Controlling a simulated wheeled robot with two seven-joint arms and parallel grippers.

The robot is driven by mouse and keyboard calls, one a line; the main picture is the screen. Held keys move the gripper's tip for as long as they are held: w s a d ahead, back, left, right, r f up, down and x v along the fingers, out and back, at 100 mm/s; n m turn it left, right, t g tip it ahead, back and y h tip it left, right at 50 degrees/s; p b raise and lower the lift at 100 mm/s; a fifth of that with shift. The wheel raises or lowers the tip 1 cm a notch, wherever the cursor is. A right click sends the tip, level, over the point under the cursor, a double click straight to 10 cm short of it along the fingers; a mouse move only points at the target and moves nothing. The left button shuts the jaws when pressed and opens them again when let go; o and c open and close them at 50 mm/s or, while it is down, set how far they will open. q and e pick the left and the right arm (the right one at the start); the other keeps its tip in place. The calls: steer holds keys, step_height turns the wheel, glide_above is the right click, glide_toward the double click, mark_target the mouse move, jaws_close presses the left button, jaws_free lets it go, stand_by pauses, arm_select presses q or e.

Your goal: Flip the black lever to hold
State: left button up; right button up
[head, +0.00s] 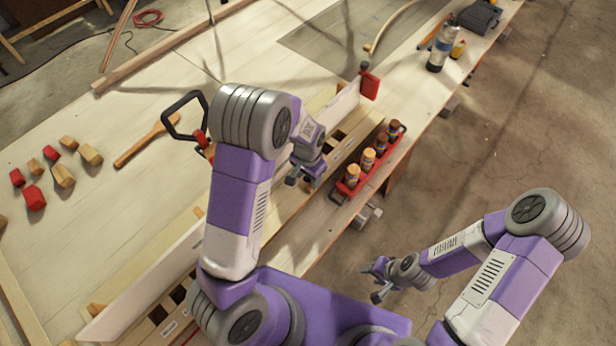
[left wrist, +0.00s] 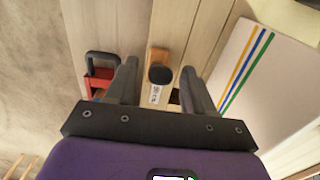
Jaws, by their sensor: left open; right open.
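The black lever (left wrist: 161,74) shows in the left wrist view as a dark rounded end over an orange-brown block (left wrist: 157,55) on a pale wooden rail. A small white label (left wrist: 155,94) with dark print is beside it; I cannot read it. My left gripper (head: 302,182) is open above the rail, and in its wrist view its fingers (left wrist: 159,68) stand on either side of the lever, apparently apart from it. In the head view I cannot make out the lever by the gripper. My right gripper (head: 371,282) is open and empty, off the table's front edge.
A black loop handle (head: 168,117) is left of my arm. Several small blocks (head: 63,176) lie far left. The floor beside the right gripper is clear.

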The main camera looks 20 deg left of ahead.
arm_select(q)
steer(key=shift+f, duration=0.3)
jaws_close()
stand_by(0.3)
